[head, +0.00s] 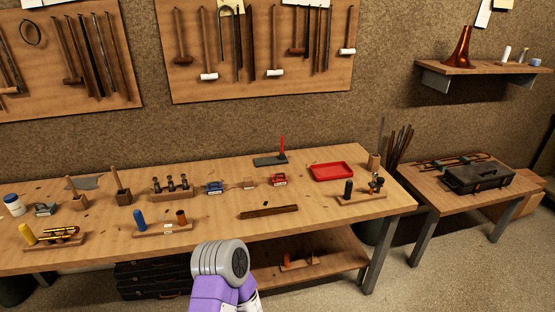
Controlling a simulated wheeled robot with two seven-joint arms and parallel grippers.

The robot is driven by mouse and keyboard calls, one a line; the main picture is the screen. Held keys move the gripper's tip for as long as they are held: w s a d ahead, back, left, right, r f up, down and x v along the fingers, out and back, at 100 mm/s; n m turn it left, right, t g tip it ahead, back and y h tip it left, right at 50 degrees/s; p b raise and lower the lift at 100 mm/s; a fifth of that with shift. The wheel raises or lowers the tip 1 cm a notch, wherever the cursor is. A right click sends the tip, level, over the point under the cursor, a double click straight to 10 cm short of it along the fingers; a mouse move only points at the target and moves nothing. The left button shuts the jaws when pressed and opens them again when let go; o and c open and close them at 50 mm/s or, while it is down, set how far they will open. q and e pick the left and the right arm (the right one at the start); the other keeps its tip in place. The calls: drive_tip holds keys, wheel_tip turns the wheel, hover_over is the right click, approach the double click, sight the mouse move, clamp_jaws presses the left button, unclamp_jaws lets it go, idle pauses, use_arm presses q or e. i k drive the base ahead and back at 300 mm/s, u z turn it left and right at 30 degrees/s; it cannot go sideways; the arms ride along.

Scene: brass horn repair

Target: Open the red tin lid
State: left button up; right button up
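A small red tin (279,180) with a pale label on its front stands on the long wooden workbench (330,212), right of the middle. It is too small in the head view to tell how its lid sits. A similar blue tin (213,188) stands to its left, with a small wooden block (249,184) between them. Neither of my grippers shows. Only a grey and purple part of one of my arms rises at the bottom middle, in front of the bench edge and apart from the red tin.
A red tray (331,172) lies right of the red tin, and a dark plate with a red upright (271,160) stands behind it. A dark wooden strip (268,212) lies in front. A side table (466,205) holds a black case (479,178).

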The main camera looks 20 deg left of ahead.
sight(282, 177)
drive_tip(key=u, duration=0.75)
drive_tip(key=i, duration=0.95)
drive_tip(key=u, duration=0.95)
